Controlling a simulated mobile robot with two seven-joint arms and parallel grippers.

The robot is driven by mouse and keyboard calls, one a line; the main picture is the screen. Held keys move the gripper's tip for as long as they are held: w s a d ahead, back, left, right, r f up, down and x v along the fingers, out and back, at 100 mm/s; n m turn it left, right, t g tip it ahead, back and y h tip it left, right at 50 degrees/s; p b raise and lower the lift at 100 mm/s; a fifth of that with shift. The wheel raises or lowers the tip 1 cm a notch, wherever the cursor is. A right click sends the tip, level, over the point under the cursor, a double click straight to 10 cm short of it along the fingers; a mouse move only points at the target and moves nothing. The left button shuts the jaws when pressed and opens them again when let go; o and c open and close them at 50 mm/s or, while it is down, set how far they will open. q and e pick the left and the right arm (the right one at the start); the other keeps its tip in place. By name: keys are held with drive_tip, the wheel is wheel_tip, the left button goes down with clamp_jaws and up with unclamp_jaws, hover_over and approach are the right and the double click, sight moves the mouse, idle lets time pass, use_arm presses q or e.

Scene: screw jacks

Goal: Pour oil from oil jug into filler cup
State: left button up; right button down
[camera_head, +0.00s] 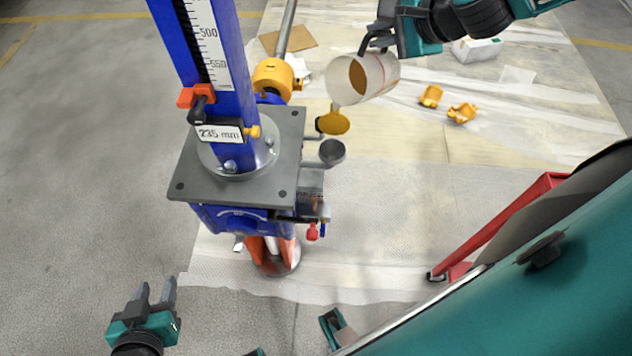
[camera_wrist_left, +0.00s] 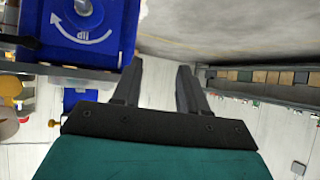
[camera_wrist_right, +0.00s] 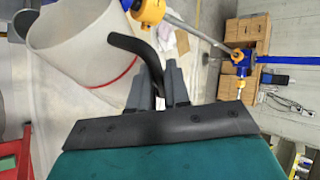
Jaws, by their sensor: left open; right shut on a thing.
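The oil jug (camera_head: 382,72) is a whitish translucent vessel with amber oil showing inside its mouth. It is tilted, its lip down to the left above a yellow disc (camera_head: 334,122) and a small round grey cup (camera_head: 332,152) on the blue jack's side. The grey cup looks like the filler cup and the disc like its lid. I cannot tell whether oil is flowing. My right gripper (camera_head: 385,28) is shut on the jug's black handle; the right wrist view shows the handle between the fingers (camera_wrist_right: 158,85) and the jug (camera_wrist_right: 85,45). My left gripper (camera_head: 155,292) is open and empty, low at left.
The blue jack column (camera_head: 228,90) with a scale and grey plate (camera_head: 205,185) stands left of the jug. Yellow parts (camera_head: 431,96), a white box (camera_head: 476,49) and cardboard (camera_head: 290,40) lie on the sheet behind. A red frame (camera_head: 500,225) is at right.

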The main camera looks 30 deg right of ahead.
sight(386, 50)
drive_tip(key=f+b, duration=0.1)
drive_tip(key=d+f+m+y+b, duration=0.1)
drive_tip(key=w+d+f+y+b, duration=0.1)
drive_tip(key=f+b, duration=0.1)
drive_tip(key=shift+d+f+m+g, duration=0.1)
drive_tip(key=shift+d+m+g, duration=0.2)
drive_tip(key=shift+g, duration=0.1)
drive_tip(key=shift+y+b, duration=0.35)
drive_tip(key=shift+y, duration=0.05)
drive_tip(key=f+b, duration=0.1)
drive_tip(key=b, duration=0.1)
drive_tip(key=f+b, duration=0.1)
drive_tip(key=shift+w+d+f+m+g+y, duration=0.15)
drive_tip(key=shift+d+f+m+g+y, duration=0.15)
drive_tip(key=shift+m+y, duration=0.1)
use_arm(q)
wheel_tip(386, 50, down, 12)
drive_tip(key=w+d+h+b, duration=0.1)
drive_tip(key=d+b, duration=0.1)
drive_tip(key=b, duration=0.6)
drive_tip(key=shift+w+d+r, duration=0.25)
drive_tip(key=shift+w+d, duration=0.05)
drive_tip(key=shift+d, duration=0.1)
use_arm(e)
drive_tip(key=f, duration=0.1)
drive_tip(key=f+m+y, duration=0.1)
drive_tip(key=f+y, duration=0.1)
drive_tip(key=shift+w+d+f+m+g, duration=0.15)
drive_tip(key=shift+d+f+m+g, duration=0.15)
drive_tip(key=shift+d, duration=0.1)
